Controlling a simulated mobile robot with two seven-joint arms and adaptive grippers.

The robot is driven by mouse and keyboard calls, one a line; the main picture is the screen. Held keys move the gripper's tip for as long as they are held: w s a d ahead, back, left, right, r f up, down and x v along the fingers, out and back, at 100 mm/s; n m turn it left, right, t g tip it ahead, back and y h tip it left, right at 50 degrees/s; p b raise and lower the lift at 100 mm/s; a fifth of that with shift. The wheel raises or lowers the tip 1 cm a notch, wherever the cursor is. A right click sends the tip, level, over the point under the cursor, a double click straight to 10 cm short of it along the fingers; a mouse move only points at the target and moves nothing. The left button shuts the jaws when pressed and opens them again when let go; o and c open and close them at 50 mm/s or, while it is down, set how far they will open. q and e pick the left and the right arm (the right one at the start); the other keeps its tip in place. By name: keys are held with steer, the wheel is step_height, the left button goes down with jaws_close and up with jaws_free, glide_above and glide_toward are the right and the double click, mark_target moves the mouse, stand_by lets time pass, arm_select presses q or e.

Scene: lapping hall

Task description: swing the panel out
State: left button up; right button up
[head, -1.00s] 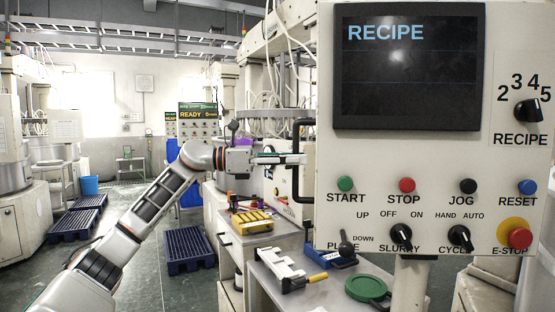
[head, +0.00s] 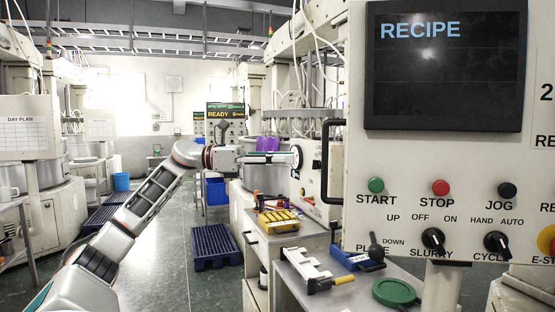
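The control panel (head: 362,170) fills the right side, with a dark RECIPE screen, coloured buttons and knobs. A black bar handle (head: 326,165) stands upright on its left edge. My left gripper (head: 298,158) points right towards the handle, at about the height of its middle. A gap shows in the picture between its fingertips and the handle, so it does not hold it. The fingers are seen edge-on, and I cannot tell how far apart they are. My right gripper is out of view.
Below the panel, a low table (head: 318,302) carries a clamp-like tool (head: 305,265) and a green disc (head: 397,292). A yellow item (head: 278,222) lies on a cabinet farther back. A blue pallet (head: 214,247) stands on the floor. The aisle floor (head: 165,265) is partly clear.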

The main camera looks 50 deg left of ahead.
arm_select(q)
steer(key=shift+s+a, duration=0.45)
steer(key=shift+s, duration=0.05)
stand_by(0.4)
